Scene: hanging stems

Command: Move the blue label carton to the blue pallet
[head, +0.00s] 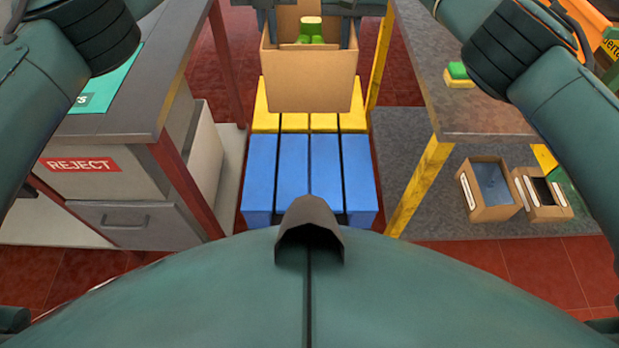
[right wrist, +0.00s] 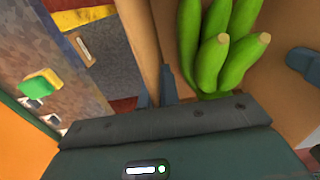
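An open cardboard carton (head: 310,82) with green stems (head: 311,32) inside is at the top middle of the head view. No blue label shows on its visible face. My left gripper (head: 271,28) is at its left wall and my right gripper (head: 346,30) at its right wall; both look clamped on. In the right wrist view, the right fingers (right wrist: 156,92) straddle the carton wall, with the stems (right wrist: 215,45) beside them. The blue pallet (head: 310,175) is bare and nearer to me. The carton overlaps the yellow pallet (head: 300,122); I cannot tell whether they touch.
A grey table with a green mat (head: 105,85) and a REJECT drawer unit (head: 85,164) stands left. A table (head: 450,110) with a green-and-yellow block (head: 458,74) stands right. Two small open boxes (head: 488,212) (head: 550,213) sit on the floor mat below it.

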